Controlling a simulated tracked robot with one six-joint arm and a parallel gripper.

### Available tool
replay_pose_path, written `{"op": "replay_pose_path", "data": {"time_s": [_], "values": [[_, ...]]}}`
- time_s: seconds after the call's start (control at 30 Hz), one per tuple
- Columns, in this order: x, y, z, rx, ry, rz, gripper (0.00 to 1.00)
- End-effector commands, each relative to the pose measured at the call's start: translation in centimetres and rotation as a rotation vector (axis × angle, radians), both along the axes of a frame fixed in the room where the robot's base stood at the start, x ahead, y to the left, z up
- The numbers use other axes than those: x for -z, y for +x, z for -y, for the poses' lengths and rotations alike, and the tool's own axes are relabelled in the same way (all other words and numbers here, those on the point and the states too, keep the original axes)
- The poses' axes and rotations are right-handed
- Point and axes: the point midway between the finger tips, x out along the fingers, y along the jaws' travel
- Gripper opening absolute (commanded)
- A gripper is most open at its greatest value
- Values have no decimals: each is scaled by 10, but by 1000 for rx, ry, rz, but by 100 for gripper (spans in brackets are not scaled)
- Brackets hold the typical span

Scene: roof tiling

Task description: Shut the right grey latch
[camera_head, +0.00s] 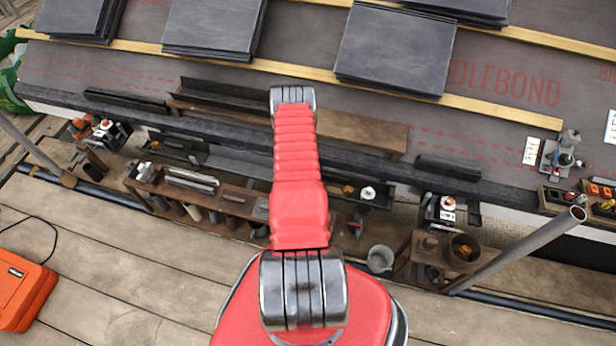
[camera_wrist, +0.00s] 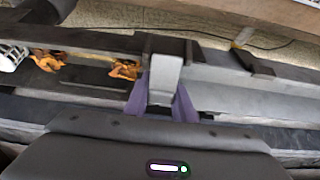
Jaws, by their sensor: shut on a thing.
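In the wrist view, a grey latch (camera_wrist: 165,72) with a flat, pale top stands at the edge of a dark gutter (camera_wrist: 95,88). My gripper (camera_wrist: 162,100) has purple finger pads on either side of the latch's lower part and is shut on it. I cannot tell how far the latch is turned. In the head view my red arm reaches over the eave and hides the gripper and this latch.
Orange leaves (camera_wrist: 125,69) and a white caged piece (camera_wrist: 12,55) lie in the gutter. A slanted grey pole (camera_head: 525,248) and a wooden stand (camera_head: 440,250) are at the right. Slate stacks (camera_head: 395,48) lie on the roof. An orange case (camera_head: 22,290) sits on the planks.

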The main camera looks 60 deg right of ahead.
Motion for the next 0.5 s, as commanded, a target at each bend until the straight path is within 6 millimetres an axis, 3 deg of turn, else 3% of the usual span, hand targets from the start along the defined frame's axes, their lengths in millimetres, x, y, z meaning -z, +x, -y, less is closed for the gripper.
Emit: {"op": "replay_pose_path", "data": {"time_s": [0.5], "values": [[9,4,1,-6,154,-23,1]]}}
